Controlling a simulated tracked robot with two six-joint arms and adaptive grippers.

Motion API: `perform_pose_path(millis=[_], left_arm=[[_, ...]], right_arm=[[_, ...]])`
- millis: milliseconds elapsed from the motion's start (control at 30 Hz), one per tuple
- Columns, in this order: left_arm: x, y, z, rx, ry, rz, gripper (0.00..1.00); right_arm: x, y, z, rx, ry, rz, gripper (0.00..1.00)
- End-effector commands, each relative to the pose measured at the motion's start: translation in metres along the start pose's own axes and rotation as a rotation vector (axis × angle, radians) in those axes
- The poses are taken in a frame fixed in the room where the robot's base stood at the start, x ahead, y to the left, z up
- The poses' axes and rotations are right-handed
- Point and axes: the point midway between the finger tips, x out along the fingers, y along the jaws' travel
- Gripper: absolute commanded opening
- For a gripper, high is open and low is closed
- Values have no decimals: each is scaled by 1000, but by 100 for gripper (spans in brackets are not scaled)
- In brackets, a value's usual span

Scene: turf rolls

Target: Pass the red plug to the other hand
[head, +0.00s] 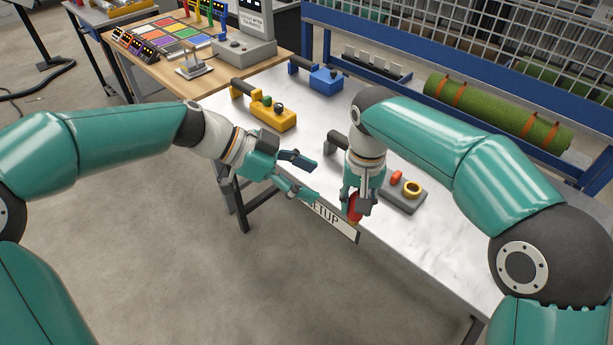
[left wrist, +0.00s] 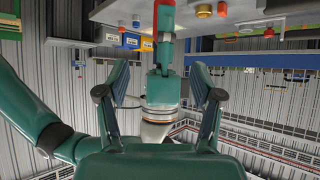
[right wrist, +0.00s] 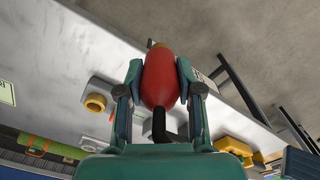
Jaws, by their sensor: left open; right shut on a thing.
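The red plug (head: 355,207) is in my right gripper (head: 358,200), near the front edge of the table. In the right wrist view the red plug (right wrist: 160,78) is a rounded red body with both fingers closed on its sides. In the left wrist view the red plug (left wrist: 165,18) shows only partly, at the top. My left gripper (head: 305,177) is open and empty, to the left of the plug and apart from it. Its spread fingers point toward the right gripper.
The white table (head: 440,235) carries a yellow block (head: 272,116), a blue block (head: 326,80) and a grey block with a yellow ring (head: 412,188). A sign (head: 330,216) hangs at the table's front edge. A green turf roll (head: 497,112) lies on the blue rack behind.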

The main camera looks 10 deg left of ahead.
Motion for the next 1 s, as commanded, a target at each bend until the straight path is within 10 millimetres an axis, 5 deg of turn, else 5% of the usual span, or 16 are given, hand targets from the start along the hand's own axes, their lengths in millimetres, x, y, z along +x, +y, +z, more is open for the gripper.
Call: perform_pose_path(millis=[267,700,1000], left_arm=[[24,3,-4,10,0,2,66],[99,3,-4,10,-1,3,66],[119,2,-4,11,-1,-1,66]], right_arm=[[0,0,0,0,1,0,0],[0,0,0,0,1,0,0],[0,0,0,0,1,0,0]])
